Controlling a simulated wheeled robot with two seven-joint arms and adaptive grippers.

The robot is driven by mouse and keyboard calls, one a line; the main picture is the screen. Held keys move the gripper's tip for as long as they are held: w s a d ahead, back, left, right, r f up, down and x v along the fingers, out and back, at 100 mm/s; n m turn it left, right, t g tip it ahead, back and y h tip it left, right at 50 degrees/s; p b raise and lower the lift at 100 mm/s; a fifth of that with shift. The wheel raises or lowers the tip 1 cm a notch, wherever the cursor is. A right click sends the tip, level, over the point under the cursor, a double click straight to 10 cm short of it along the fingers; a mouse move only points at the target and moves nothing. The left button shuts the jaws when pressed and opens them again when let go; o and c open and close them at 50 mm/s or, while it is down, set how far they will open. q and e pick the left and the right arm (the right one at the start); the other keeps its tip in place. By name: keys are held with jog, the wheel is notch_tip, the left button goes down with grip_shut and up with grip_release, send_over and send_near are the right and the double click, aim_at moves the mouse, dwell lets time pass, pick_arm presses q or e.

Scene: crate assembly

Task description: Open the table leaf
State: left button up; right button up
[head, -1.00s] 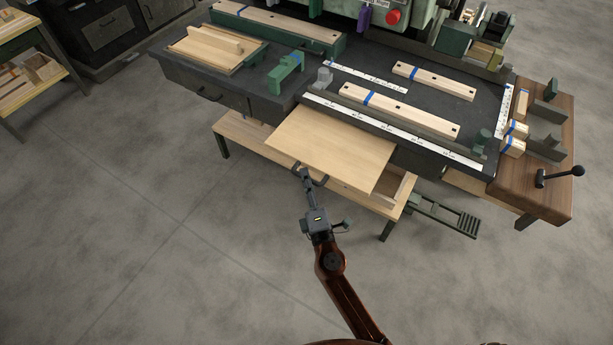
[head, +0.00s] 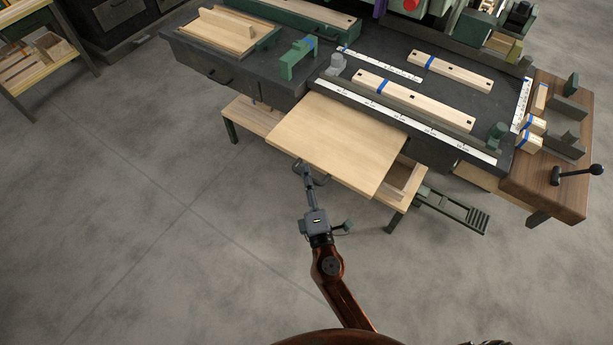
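The table leaf (head: 335,145) is a flat light-wood panel that sticks out from the front of the dark workbench, over a low wooden shelf. A dark handle (head: 322,181) sits at its front edge. My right gripper (head: 307,172) is at this handle and appears shut on it; the fingertips are small and partly merge with the dark handle. My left gripper is not in view.
The dark workbench (head: 480,95) carries wooden bars, white rulers and a green clamp (head: 297,60). A wooden side block with a black lever (head: 575,174) stands at right. A green slotted step (head: 452,208) is low at right. The floor in front is clear.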

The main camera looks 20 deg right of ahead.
jog(key=s+a+f, duration=0.1)
jog(key=s, duration=1)
jog(key=shift+s+a+f, duration=0.2)
jog(key=shift+s+f, duration=0.05)
jog(key=shift+s, duration=0.15)
